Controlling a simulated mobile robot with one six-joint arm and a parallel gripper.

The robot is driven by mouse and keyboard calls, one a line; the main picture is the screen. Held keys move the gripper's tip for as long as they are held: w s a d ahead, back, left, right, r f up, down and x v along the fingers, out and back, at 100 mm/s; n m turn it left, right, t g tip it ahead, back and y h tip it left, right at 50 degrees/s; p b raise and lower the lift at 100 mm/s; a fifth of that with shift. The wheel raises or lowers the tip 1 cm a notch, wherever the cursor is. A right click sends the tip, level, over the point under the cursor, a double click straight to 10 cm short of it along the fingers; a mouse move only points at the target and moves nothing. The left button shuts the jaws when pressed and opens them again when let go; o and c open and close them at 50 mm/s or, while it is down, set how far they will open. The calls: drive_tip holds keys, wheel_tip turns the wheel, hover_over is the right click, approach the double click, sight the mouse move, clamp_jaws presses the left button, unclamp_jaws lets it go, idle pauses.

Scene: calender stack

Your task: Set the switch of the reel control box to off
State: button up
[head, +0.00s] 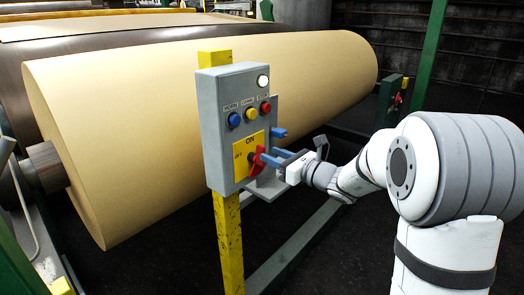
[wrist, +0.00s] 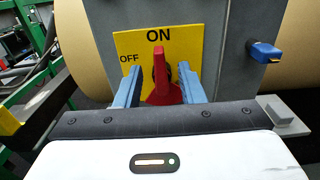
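The grey reel control box (head: 212,130) stands on a yellow post in the head view. Its red switch (wrist: 160,72) sits on a yellow plate (wrist: 127,42) marked ON at the top and OFF at the upper left. The switch handle points up at ON in the wrist view; it also shows in the head view (head: 257,160). My gripper (wrist: 159,78) is open, with one blue finger on each side of the red handle and a visible gap on both sides.
Above the switch are blue, yellow and red buttons (head: 250,114) and a white lamp (head: 263,81). A blue part (head: 279,132) juts from the box's right side. A large tan roll (head: 120,130) lies behind. Green frame rails (head: 300,240) run near the floor.

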sight(265, 152)
drive_tip(key=x, duration=0.5)
drive_tip(key=shift+p, duration=0.4)
clamp_jaws()
